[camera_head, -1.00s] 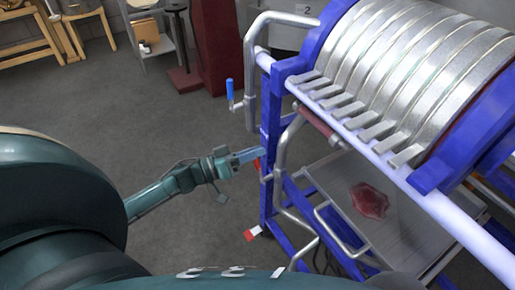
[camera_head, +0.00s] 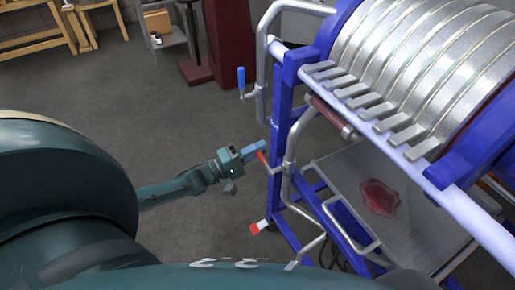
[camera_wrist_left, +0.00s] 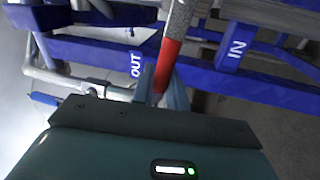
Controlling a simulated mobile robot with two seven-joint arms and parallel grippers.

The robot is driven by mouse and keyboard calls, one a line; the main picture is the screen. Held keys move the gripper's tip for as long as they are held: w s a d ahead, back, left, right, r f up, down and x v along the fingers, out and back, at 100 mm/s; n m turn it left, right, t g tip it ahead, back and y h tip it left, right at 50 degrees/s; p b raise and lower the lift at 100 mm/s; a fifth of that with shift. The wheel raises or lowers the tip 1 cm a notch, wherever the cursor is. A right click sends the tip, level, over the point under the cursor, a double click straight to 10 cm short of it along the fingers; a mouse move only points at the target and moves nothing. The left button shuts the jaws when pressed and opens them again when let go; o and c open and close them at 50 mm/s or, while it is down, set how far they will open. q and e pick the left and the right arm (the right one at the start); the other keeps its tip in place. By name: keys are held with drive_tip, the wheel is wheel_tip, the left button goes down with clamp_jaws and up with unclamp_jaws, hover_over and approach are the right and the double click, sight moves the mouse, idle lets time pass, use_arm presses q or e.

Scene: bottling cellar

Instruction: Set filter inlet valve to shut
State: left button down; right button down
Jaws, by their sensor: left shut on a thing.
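A valve with a red lever handle (camera_head: 263,158) sits on the silver pipe at the left side of the blue filter frame. My left gripper (camera_head: 254,148) reaches it from the left. In the left wrist view the red handle (camera_wrist_left: 166,66) runs down between the fingers of the left gripper (camera_wrist_left: 161,92), which is shut on it. The handle's grey metal stem shows above the red part. The blue frame bears the words OUT and IN on either side of the handle. The part of the handle inside the jaws is hidden. My right gripper is not in view.
A blue-handled valve (camera_head: 241,80) stands higher on another pipe, left of the frame. A red and white piece (camera_head: 258,227) juts out low on the frame. A grey tray (camera_head: 415,215) with a red stain lies under the plates.

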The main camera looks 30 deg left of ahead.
use_arm(q)
drive_tip(key=shift+f+n+y, duration=0.4)
drive_tip(key=shift+f+n, duration=0.15)
drive_tip(key=shift+n, duration=0.15)
drive_tip(key=c, duration=1.5)
unclamp_jaws()
drive_tip(key=shift+o, duration=0.2)
drive_tip(key=v, duration=1.3)
drive_tip(key=shift+f, duration=0.2)
drive_tip(key=shift+a, duration=0.1)
